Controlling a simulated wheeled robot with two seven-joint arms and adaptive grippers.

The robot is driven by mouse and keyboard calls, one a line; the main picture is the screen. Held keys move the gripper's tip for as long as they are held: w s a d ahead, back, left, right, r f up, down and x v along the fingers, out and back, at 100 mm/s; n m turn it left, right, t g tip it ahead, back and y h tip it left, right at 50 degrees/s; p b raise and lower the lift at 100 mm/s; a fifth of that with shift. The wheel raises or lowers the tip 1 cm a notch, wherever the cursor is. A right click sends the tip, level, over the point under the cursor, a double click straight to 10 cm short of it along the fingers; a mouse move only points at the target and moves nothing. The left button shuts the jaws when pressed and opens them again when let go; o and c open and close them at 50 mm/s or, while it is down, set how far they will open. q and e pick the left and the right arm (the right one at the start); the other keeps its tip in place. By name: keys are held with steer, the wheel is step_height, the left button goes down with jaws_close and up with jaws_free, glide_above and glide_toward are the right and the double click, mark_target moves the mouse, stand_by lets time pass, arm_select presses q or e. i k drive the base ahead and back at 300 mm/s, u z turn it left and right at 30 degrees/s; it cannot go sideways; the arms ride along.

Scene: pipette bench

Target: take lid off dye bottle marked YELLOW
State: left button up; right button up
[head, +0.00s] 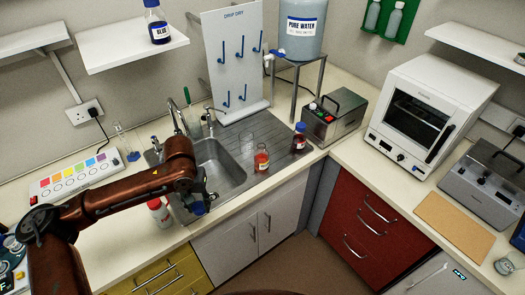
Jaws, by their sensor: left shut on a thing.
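My left gripper (198,193) reaches in from the left, above the front edge of the sink. It is shut on a small blue thing (197,208) that looks like a bottle lid; my fingers partly hide it. I cannot make out a bottle marked YELLOW. A bottle marked BLUE (157,24) stands on the wall shelf. On the drainer stand an open vessel of red-orange liquid (261,160) and a dark red bottle with a blue lid (299,138). My right gripper is not in view.
The sink (222,163) lies just beyond my left gripper. A white bottle with a red cap (159,212) stands close by on the counter. A colour-chart panel (73,177) lies behind my arm. A peg board (236,60) and PURE WATER tank (302,28) stand at the back.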

mark_target(261, 155)
steer(key=z, duration=0.25)
steer(key=i, duration=1.35)
steer(key=z, duration=0.05)
